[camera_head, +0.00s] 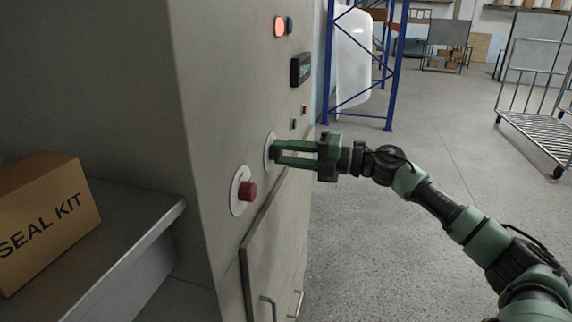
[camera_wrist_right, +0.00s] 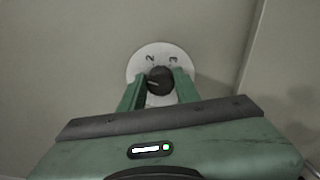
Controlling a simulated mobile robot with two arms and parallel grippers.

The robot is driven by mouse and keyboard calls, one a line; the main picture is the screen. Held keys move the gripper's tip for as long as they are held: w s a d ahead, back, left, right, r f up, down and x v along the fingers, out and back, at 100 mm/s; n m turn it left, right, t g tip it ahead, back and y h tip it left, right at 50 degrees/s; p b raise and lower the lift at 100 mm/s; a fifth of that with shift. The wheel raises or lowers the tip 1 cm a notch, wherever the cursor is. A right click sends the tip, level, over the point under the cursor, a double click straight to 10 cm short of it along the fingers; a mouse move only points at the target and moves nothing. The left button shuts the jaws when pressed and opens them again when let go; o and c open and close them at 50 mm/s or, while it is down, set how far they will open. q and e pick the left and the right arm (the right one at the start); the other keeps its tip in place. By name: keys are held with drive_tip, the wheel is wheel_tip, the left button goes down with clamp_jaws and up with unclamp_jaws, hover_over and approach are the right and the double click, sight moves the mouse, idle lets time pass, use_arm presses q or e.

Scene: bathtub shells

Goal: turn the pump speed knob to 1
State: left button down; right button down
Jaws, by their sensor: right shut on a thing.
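The pump speed knob (camera_wrist_right: 160,80) is dark and round, on a white dial plate (camera_wrist_right: 148,50) with the digits 2 and 3 showing along its upper part. A pale mark on the knob points to the left in the wrist view. No digit 1 can be made out; the fingers cover parts of the lower dial. My right gripper (camera_wrist_right: 159,84) has one finger on each side of the knob and is shut on it. In the head view the right gripper (camera_head: 276,153) reaches the cabinet front from the right, and the dial plate (camera_head: 268,148) shows behind its fingertips. My left gripper is out of view.
A SEAL KIT box (camera_head: 45,215) stands on a shelf at left.

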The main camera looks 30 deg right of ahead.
drive_tip(key=shift+a+f+n+b, duration=0.1)
drive_tip(key=shift+f+n+b, duration=0.05)
drive_tip(key=shift+n+b, duration=0.95)
drive_tip(key=c, duration=1)
unclamp_jaws()
drive_tip(key=b+v, duration=0.4)
drive_tip(key=v, duration=0.4)
drive_tip(key=shift+b, duration=0.35)
